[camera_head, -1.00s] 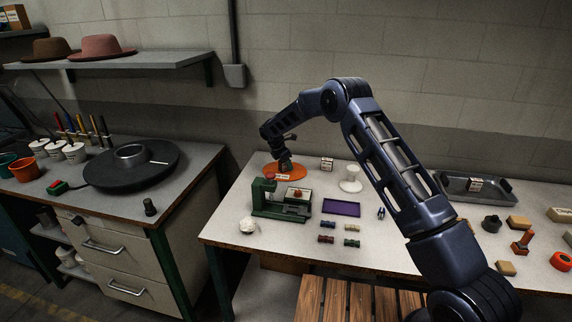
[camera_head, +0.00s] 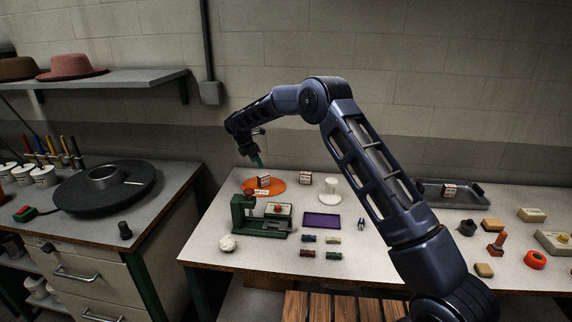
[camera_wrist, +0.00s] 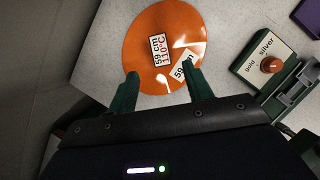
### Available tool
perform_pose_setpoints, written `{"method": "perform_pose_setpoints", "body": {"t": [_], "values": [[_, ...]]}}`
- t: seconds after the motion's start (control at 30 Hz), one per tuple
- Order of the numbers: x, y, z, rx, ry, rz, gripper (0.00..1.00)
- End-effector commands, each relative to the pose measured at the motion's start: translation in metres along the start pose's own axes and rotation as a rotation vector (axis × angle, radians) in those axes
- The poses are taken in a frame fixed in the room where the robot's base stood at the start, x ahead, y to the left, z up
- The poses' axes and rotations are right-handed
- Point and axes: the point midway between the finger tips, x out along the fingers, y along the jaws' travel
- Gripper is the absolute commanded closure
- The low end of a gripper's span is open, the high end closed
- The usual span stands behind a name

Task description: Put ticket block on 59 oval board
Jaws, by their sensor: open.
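The orange oval board (camera_head: 276,189) lies flat at the back left of the workbench. It also fills the upper middle of the wrist view (camera_wrist: 140,30), with a white "59 cm" label (camera_wrist: 184,67) on it. A small ticket block (camera_head: 264,180) rests on the board; in the wrist view its face (camera_wrist: 158,50) reads "59 cm 110°C", beside the label. My gripper (camera_head: 257,162) is above the board, apart from the block. In the wrist view its green fingers (camera_wrist: 160,76) are spread with nothing between them.
A green press (camera_head: 262,222) stands in front of the board. Another ticket block (camera_head: 305,178) and a white stand (camera_head: 330,188) are to its right. A purple tray (camera_head: 321,220) lies nearer the front. A grey tray (camera_head: 470,197) at the right holds one more block (camera_head: 449,190).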

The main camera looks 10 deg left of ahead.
Motion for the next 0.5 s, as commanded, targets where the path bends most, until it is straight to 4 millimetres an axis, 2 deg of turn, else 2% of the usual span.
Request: {"method": "perform_pose_setpoints", "body": {"t": [0.17, 0.27, 0.37, 0.5], "values": [[-0.001, 0.000, 0.000, 0.001, 0.000, 0.000, 0.49], [-0.006, -0.004, 0.008, 0.020, 0.002, 0.001, 0.49], [-0.019, -0.016, 0.029, 0.073, 0.008, 0.004, 0.49], [-0.047, -0.048, 0.073, 0.201, 0.024, 0.006, 0.49]]}}
